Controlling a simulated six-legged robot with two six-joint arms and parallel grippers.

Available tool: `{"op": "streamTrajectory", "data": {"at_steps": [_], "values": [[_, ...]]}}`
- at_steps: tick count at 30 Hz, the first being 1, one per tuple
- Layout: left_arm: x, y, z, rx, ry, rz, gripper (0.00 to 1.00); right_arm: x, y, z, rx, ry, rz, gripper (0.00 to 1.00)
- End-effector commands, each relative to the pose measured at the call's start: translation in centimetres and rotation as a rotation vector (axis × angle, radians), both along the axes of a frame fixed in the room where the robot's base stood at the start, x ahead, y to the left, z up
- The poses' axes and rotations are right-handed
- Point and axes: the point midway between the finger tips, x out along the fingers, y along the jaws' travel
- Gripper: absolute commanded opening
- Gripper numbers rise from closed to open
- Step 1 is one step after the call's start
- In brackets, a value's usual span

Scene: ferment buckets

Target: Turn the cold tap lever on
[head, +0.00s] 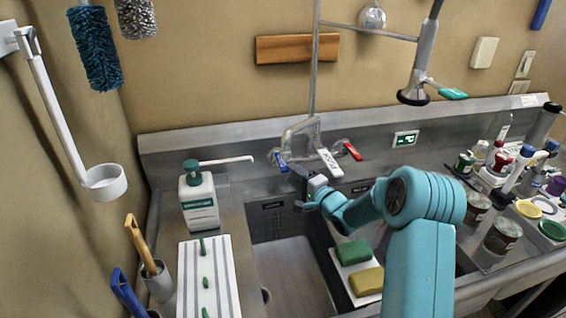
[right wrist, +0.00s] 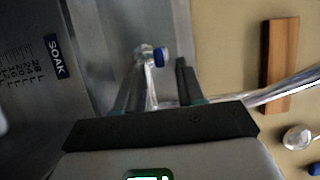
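The chrome tap (head: 300,135) is on the back wall of the sink. Its cold lever (head: 281,162) has a blue tip and points left and forward. The hot lever (head: 353,151) has a red tip. My right gripper (head: 302,178) is just to the right of and below the blue tip, with its dark fingers pointing toward the tap. In the right wrist view the blue tip (right wrist: 160,57) is ahead of the gripper (right wrist: 160,85), whose fingers look apart and hold nothing. I cannot tell whether a finger touches the lever. My left gripper is out of view.
A pump bottle (head: 199,203) stands left of the sink, its long nozzle reaching toward the tap. Green and yellow sponges (head: 353,252) lie on a white tray. A spray head (head: 420,85) hangs above right. Jars and bottles crowd the right counter. The left basin (head: 285,265) is empty.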

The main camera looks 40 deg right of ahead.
Motion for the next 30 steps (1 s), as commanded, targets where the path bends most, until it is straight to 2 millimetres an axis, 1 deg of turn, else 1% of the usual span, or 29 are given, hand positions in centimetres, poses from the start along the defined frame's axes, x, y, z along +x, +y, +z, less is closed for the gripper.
{"op": "streamTrajectory", "data": {"at_steps": [1, 3, 6, 9, 13, 20, 21, 23, 24, 25, 30], "values": [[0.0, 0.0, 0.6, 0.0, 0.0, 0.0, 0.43, 1.3, 0.0, 0.3, 0.001, -0.002, 0.002, 0.38], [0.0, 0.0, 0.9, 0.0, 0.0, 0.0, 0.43, 2.7, -0.3, 0.2, 0.001, -0.002, 0.002, 0.38], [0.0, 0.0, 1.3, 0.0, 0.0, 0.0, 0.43, 4.4, -0.5, 0.2, 0.0, -0.001, 0.001, 0.38], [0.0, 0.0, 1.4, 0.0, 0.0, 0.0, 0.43, 5.5, -0.7, 0.1, 0.0, -0.001, 0.001, 0.38], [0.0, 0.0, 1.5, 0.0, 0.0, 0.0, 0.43, 6.2, -0.9, 0.0, 0.0, 0.0, 0.0, 0.38], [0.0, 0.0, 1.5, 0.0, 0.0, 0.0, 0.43, 6.3, -0.9, 0.0, 0.0, 0.0, -0.001, 0.38], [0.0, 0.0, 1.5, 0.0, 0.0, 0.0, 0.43, 6.3, -0.9, 0.0, 0.0, 0.0, 0.0, 0.35], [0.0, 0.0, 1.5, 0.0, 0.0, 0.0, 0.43, 6.3, -0.9, 0.0, 0.0, 0.0, 0.0, 0.15], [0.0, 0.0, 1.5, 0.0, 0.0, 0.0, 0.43, 6.3, -0.9, 0.0, 0.0, 0.0, 0.0, 0.03], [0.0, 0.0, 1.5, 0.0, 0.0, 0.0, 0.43, 6.3, -0.9, 0.0, 0.0, 0.0, 0.0, 0.0], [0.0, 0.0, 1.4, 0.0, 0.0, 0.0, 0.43, 6.3, -0.9, 0.0, 0.0, 0.0, -0.001, 0.0]]}}
